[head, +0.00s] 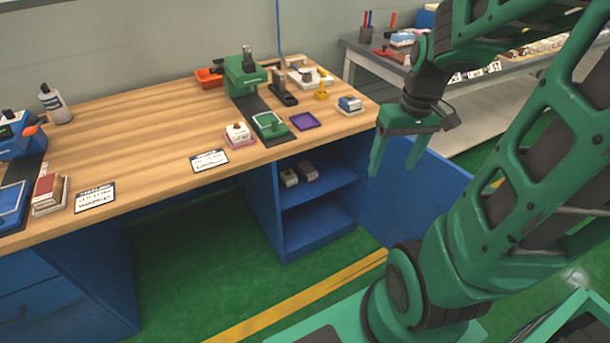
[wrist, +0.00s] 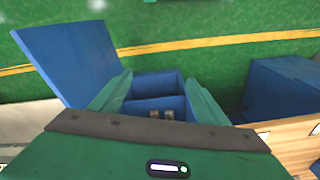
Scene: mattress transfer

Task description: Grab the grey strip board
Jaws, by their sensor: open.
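Two small grey-topped blocks sit side by side on the upper shelf of the open blue cabinet, a left one (head: 289,178) and a right one (head: 307,172). I cannot tell which, if either, is the grey strip board. They also show small, as a pair, in the wrist view (wrist: 167,114). My green gripper (head: 393,170) is open and empty, fingers pointing down, to the right of the cabinet opening and apart from the blocks. In the wrist view, the cabinet shows between its fingers (wrist: 158,80).
The blue cabinet (head: 264,215) has its door (head: 418,200) swung open to the right, near my gripper. The wooden tabletop (head: 130,130) above holds a green press (head: 243,75), a purple tray (head: 305,121) and other items. The green floor in front is clear.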

